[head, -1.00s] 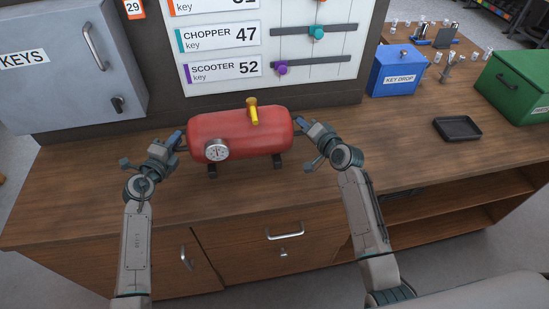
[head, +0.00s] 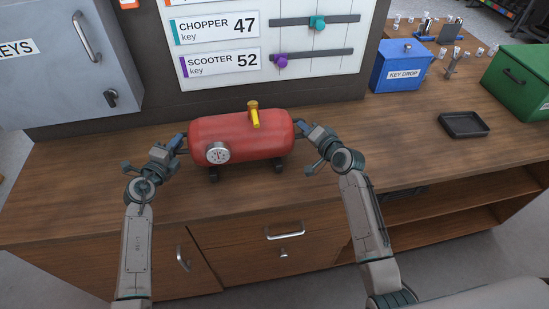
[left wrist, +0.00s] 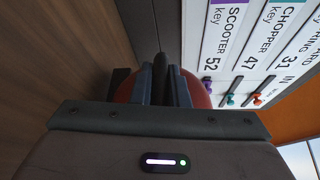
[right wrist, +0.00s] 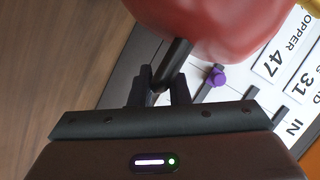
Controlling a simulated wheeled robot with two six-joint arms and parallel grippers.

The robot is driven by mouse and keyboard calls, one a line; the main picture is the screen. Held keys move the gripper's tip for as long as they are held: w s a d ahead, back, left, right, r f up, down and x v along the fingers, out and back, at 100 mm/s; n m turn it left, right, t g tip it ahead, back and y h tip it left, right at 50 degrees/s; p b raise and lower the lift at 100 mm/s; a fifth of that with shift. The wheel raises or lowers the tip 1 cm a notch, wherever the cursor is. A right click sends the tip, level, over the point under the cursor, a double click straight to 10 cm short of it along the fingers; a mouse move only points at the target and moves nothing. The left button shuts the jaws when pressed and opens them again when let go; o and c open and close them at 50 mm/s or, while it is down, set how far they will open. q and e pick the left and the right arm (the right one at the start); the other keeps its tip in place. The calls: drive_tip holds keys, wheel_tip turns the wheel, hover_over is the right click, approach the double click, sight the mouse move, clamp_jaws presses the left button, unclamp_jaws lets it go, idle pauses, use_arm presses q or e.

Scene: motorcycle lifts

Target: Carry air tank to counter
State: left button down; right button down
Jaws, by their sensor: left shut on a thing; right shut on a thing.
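The red air tank (head: 243,137) has a round gauge on its front, a yellow valve on top and dark feet. It is level over the wooden counter (head: 80,180); I cannot tell whether its feet touch the top. My left gripper (head: 182,143) is shut on the tank's left end. In the left wrist view the fingers (left wrist: 160,85) hide most of the tank (left wrist: 122,90). My right gripper (head: 300,130) is shut on a dark bar at the tank's right end; the right wrist view shows the fingers (right wrist: 160,88) around that bar, below the tank (right wrist: 215,25).
A grey key cabinet (head: 60,60) and a key board (head: 270,40) stand behind the tank. To the right are a blue key drop box (head: 401,66), a black tray (head: 464,125) and a green box (head: 520,85). The counter front is clear.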

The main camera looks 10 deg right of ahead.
use_arm(q)
drive_tip(key=shift+f+b, duration=0.4)
use_arm(e)
drive_tip(key=shift+a+f, duration=0.15)
drive_tip(key=shift+f, duration=0.25)
use_arm(q)
drive_tip(key=c, duration=1.8)
unclamp_jaws()
drive_tip(key=shift+s+f, duration=0.1)
drive_tip(key=shift+f, duration=0.15)
drive_tip(key=shift+c, duration=0.2)
use_arm(e)
drive_tip(key=c, duration=1.8)
unclamp_jaws()
drive_tip(key=shift+s+f, duration=0.1)
drive_tip(key=shift+f, duration=0.15)
use_arm(q)
drive_tip(key=o, duration=0.4)
drive_tip(key=shift+r, duration=0.15)
use_arm(e)
drive_tip(key=o, duration=0.4)
drive_tip(key=shift+r, duration=0.15)
use_arm(q)
drive_tip(key=shift+o, duration=0.2)
use_arm(e)
drive_tip(key=shift+s, duration=0.1)
use_arm(q)
drive_tip(key=shift+s, duration=0.15)
